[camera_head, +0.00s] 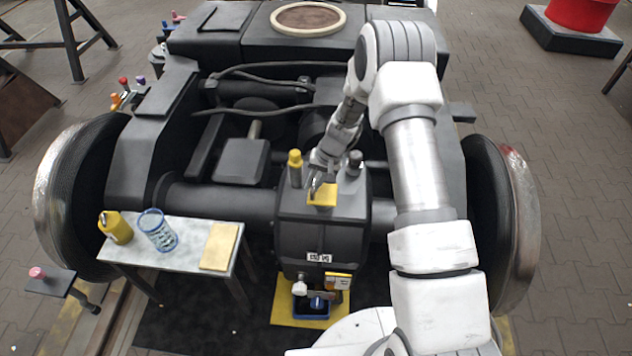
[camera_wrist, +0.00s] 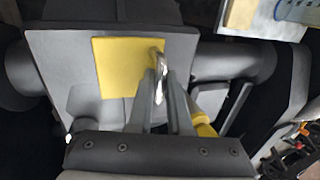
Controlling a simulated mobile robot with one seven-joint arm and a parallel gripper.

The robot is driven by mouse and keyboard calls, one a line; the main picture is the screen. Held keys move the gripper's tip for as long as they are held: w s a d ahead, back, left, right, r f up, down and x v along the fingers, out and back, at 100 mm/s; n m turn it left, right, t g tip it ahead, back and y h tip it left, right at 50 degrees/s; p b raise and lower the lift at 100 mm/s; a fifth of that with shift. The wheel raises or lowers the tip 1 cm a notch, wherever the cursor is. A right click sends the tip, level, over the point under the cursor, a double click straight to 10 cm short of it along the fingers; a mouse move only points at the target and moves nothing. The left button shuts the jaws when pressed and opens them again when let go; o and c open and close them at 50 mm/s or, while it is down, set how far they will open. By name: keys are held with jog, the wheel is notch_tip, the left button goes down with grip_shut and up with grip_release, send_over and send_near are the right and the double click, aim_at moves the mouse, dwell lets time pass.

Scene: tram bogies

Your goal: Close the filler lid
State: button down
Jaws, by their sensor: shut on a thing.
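The filler lid (camera_head: 322,197) is a yellow square plate on top of the dark gearbox housing (camera_head: 322,238). In the wrist view the lid (camera_wrist: 122,68) looks roughly flat over the grey housing top (camera_wrist: 65,50). I cannot tell whether it is fully seated. My gripper (camera_head: 318,183) is at the lid's edge. In the wrist view my gripper (camera_wrist: 160,82) is shut on a small shiny metal piece at the lid's right edge, which looks like the lid's handle. The fingers partly hide this piece.
A yellow-topped post (camera_head: 295,168) and a dark knobbed post (camera_head: 354,163) stand close on either side. A small table (camera_head: 180,255) at left holds a yellow can (camera_head: 115,227), a blue wire basket (camera_head: 158,230) and a yellow plate (camera_head: 220,246). Large wheels flank the bogie.

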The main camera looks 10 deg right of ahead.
aim_at(330, 193)
jog(key=shift+a+f, duration=0.15)
jog(key=shift+a, duration=0.05)
dwell(0.4)
jog(key=c, duration=1.1)
grip_release()
jog(key=p+v, duration=0.2)
jog(key=v, duration=1.5)
jog(key=shift+p, duration=0.4)
jog(key=shift+r, duration=0.25)
